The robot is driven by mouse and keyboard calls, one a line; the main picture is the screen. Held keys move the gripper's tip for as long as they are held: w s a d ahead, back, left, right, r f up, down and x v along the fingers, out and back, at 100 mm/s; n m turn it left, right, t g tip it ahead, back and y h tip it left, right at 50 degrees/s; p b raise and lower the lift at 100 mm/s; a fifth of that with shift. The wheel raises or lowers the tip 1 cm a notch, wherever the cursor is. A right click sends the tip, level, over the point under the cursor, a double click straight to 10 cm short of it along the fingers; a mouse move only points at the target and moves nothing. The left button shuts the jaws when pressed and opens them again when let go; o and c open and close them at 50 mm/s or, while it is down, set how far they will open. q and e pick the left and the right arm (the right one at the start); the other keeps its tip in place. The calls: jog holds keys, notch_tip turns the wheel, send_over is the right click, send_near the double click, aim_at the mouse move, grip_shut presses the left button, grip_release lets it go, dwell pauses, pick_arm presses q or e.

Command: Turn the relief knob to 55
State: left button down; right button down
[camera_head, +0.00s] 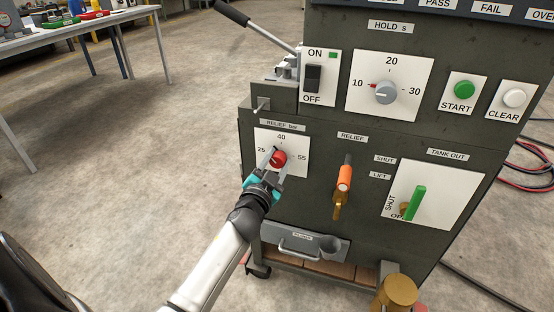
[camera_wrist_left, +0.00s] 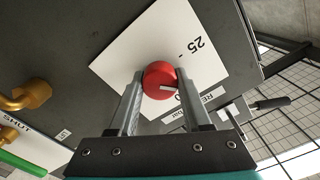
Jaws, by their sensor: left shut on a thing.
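The relief knob (camera_head: 279,158) is a red round knob on a white dial plate (camera_head: 296,139) marked 25, 40 and 55. My left gripper (camera_head: 274,162) is at the panel with its fingers shut on the knob. The left wrist view shows the red knob (camera_wrist_left: 158,76) between the two grey fingers (camera_wrist_left: 160,84). The knob's white pointer mark points roughly at the 40, which a finger partly hides. The 25 is clear in the left wrist view; the 55 is out of sight there. My right gripper is not in view.
To the right are an orange-handled relief lever (camera_head: 344,178) and a green tank-out handle (camera_head: 415,202). Above are a hold knob (camera_head: 386,91) and an on/off switch (camera_head: 313,78). A small tray (camera_head: 305,244) sits below. Open floor lies left of the cabinet.

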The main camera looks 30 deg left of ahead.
pick_arm(q)
jog(key=m, duration=0.4)
jog(key=shift+m, duration=0.3)
jog(key=m, duration=0.3)
jog(key=shift+f+m, duration=0.1)
jog(key=shift+m, duration=0.3)
jog(key=m, duration=0.4)
jog(key=shift+m+p, duration=0.3)
jog(key=m, duration=0.3)
jog(key=shift+m, duration=0.3)
jog(key=m, duration=0.3)
jog(key=shift+m, duration=0.3)
jog(key=m+p, duration=0.1)
jog(key=m, duration=0.2)
jog(key=shift+m, duration=0.9)
jog(key=shift+m+p, duration=0.4)
jog(key=shift+m, duration=0.4)
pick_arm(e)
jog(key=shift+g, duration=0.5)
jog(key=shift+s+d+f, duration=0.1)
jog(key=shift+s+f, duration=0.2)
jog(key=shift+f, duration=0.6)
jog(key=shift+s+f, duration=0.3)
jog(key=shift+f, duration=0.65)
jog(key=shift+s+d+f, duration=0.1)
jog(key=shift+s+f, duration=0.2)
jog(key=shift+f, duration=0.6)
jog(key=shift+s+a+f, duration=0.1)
